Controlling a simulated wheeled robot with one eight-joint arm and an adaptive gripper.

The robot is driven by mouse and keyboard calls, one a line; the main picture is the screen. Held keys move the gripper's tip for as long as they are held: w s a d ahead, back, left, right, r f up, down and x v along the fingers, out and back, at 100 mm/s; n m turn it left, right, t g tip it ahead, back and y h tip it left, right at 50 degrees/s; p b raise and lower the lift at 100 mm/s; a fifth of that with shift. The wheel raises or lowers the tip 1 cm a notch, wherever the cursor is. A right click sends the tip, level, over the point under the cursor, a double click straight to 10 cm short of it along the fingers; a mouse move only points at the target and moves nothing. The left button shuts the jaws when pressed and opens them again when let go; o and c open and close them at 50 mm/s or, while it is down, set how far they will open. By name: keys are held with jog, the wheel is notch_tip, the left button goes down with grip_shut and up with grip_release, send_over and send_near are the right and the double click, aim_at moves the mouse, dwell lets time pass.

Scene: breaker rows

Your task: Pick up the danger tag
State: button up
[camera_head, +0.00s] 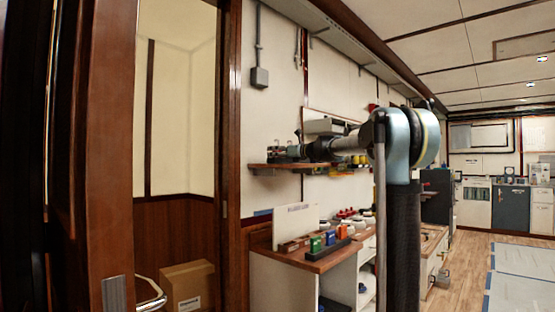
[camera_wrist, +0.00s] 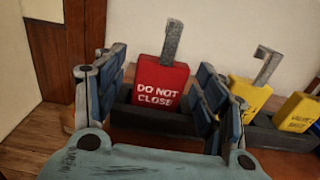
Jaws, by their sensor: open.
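The danger tag (camera_wrist: 160,88) is a red block lettered "DO NOT CLOSE" with a grey metal hook rising from its top. In the wrist view it stands upright in a dark rack (camera_wrist: 150,121). My gripper (camera_wrist: 162,78) is open, with one blue-padded finger on each side of the tag. Gaps show between the fingers and the tag. In the head view my gripper (camera_head: 282,152) reaches left, just above a wall shelf (camera_head: 280,167). I cannot pick out the red tag there.
Yellow blocks, one with a hook (camera_wrist: 250,98) and another (camera_wrist: 298,112), stand right of the red tag. A wooden upright (camera_wrist: 80,45) is at left. Below the shelf, a bench (camera_head: 315,262) holds several coloured items. A cardboard box (camera_head: 188,285) stands in the doorway.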

jog(key=c, duration=1.2)
jog(key=shift+o, duration=0.2)
